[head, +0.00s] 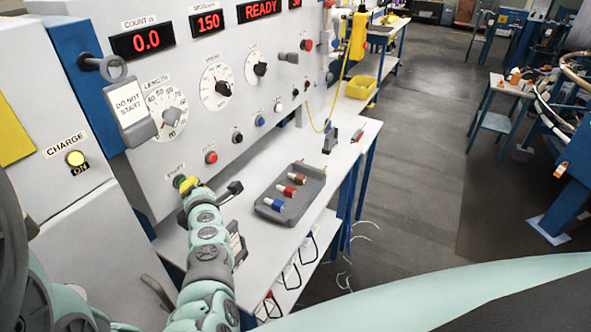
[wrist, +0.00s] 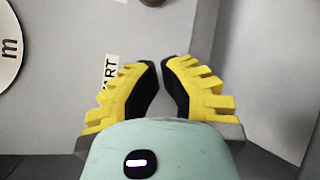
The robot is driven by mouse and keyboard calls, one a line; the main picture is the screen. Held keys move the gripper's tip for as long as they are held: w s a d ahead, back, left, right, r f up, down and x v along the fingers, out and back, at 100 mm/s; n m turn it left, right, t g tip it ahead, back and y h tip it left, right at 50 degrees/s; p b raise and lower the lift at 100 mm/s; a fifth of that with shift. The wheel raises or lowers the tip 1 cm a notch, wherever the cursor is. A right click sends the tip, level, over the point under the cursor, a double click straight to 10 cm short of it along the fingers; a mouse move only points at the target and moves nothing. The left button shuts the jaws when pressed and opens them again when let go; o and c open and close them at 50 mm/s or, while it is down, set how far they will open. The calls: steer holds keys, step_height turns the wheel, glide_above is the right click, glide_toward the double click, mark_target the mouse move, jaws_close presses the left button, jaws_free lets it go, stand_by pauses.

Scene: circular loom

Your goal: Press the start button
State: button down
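The START label (head: 175,172) is on the lower left of the pale machine panel (head: 190,120). My gripper (head: 187,184), with yellow fingers, is right at the panel just below this label and covers the start button, which I cannot see. In the wrist view, part of the START label (wrist: 110,70) shows behind the left finger. The two yellow fingers with black pads (wrist: 160,63) lean together, with a narrow gap at their tips. No held object is visible. Whether the gripper touches the button cannot be told.
A red button (head: 211,157) and a black knob (head: 237,137) sit to the right. Displays show 0.0, 150 and READY. The CHARGE lamp (head: 76,158) is lit. A grey tray (head: 268,208) holds several coloured parts.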

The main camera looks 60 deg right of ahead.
steer(key=shift+w+a, duration=0.1)
steer(key=shift+w, duration=0.25)
steer(key=shift+s, duration=0.15)
stand_by(0.4)
steer(key=shift+s, duration=0.75)
